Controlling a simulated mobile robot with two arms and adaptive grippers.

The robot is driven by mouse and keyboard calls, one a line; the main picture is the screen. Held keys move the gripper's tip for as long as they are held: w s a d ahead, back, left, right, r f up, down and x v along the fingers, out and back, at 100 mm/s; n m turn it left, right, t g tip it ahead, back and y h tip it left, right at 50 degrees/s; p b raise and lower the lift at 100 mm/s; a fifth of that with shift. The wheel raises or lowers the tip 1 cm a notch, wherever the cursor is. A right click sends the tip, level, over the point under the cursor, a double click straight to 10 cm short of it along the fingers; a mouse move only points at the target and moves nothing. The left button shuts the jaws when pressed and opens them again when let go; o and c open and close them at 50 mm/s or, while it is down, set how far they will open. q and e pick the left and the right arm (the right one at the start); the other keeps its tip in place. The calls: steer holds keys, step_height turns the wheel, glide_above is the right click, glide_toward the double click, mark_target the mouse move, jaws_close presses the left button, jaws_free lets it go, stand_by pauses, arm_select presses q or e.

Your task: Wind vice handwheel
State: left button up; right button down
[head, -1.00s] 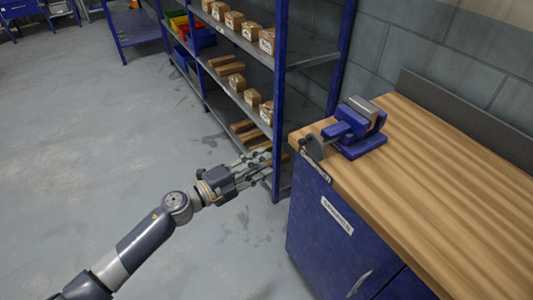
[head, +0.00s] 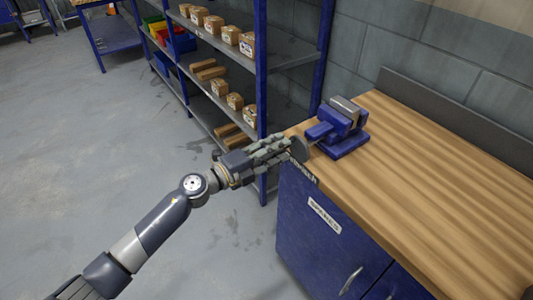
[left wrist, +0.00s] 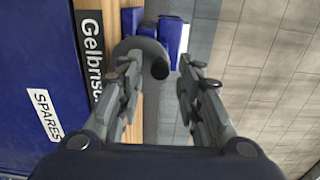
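The blue vice (head: 343,127) stands on the wooden bench top near its left end; it also shows in the left wrist view (left wrist: 173,38). Its grey handwheel (head: 300,149) hangs at the bench's left edge. In the left wrist view the handwheel (left wrist: 138,50) is a dark disc with a black knob (left wrist: 160,69). My left gripper (head: 283,147) points at the handwheel. In the left wrist view its two fingers (left wrist: 160,82) are apart, with the knob between and just beyond the tips. Contact cannot be told. My right gripper is in no view.
The wooden bench (head: 420,165) has a blue cabinet (head: 320,240) below with labels and a handle. A blue shelf rack (head: 262,90) with small boxes stands close behind my left arm. Open grey floor (head: 90,150) lies to the left.

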arm_select(q)
steer(key=m+b, duration=0.1)
steer(key=m, duration=0.3)
steer(key=m+b, duration=0.2)
steer(key=m, duration=0.2)
steer(key=d+m+b, duration=0.1)
steer(key=m+b, duration=0.1)
steer(key=m, duration=0.2)
steer(key=shift+w+r+m, duration=0.1)
steer(key=shift+w+m, duration=0.2)
steer(key=shift+w, duration=0.05)
jaws_close()
steer(key=n, duration=0.2)
steer(key=n+p, duration=0.1)
steer(key=shift+w+a+f, duration=0.25)
steer(key=shift+w+f, duration=0.05)
steer(key=shift+n, duration=0.3)
